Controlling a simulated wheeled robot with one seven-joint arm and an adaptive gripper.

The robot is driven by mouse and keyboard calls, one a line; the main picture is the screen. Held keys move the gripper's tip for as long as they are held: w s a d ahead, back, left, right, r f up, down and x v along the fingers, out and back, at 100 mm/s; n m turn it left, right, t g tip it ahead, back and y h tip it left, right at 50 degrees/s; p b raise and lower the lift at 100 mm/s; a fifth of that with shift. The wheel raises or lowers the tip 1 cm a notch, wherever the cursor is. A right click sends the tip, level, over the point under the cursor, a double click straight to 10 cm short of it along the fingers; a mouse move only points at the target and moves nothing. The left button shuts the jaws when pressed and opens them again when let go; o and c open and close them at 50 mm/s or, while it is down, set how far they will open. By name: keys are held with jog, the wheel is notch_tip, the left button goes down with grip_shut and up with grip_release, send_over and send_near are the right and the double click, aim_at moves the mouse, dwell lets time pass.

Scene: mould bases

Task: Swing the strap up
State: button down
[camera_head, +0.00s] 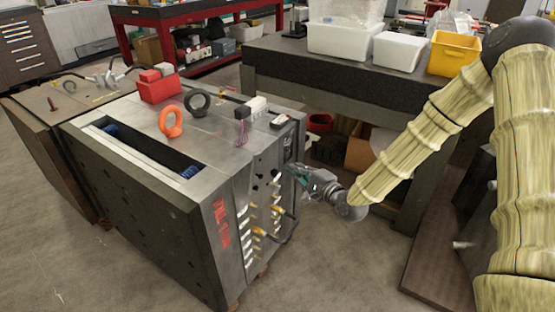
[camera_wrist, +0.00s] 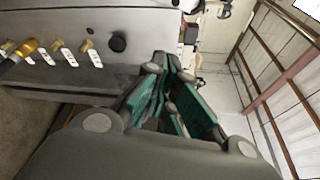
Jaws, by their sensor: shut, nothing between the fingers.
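The large grey steel mould base (camera_head: 130,160) stands on the floor at left centre, with red lettering and a row of brass and white fittings on its near right side. My gripper (camera_head: 299,171) is beside the right face of this mould, near its upper part. In the wrist view the green-padded fingers (camera_wrist: 162,62) are together and empty, close to the mould's edge (camera_wrist: 140,20). I cannot make out the strap for certain in either view; the gripper hides part of the mould face.
An orange ring (camera_head: 171,121), a dark ring (camera_head: 199,102) and a red block (camera_head: 158,86) sit on top of the mould. A second mould (camera_head: 35,105) stands to the left. A dark bench (camera_head: 290,60) with white bins and a yellow bin (camera_head: 454,54) is behind. Floor in front is clear.

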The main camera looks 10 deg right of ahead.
aim_at(264, 156)
jog(key=x, duration=0.9)
jog(key=shift+w+a+f, duration=0.1)
jog(key=shift+w+a, duration=0.05)
jog(key=shift+w, duration=0.1)
jog(key=shift+w+a, duration=0.15)
jog(key=shift+a, duration=0.1)
jog(key=shift+s+a+r+p, duration=0.2)
jog(key=shift+s+a+r, duration=0.05)
jog(key=shift+s+a, duration=0.4)
jog(key=shift+s+a+r+p, duration=0.15)
jog(key=shift+s+a+r, duration=0.1)
jog(key=shift+s+a, duration=0.4)
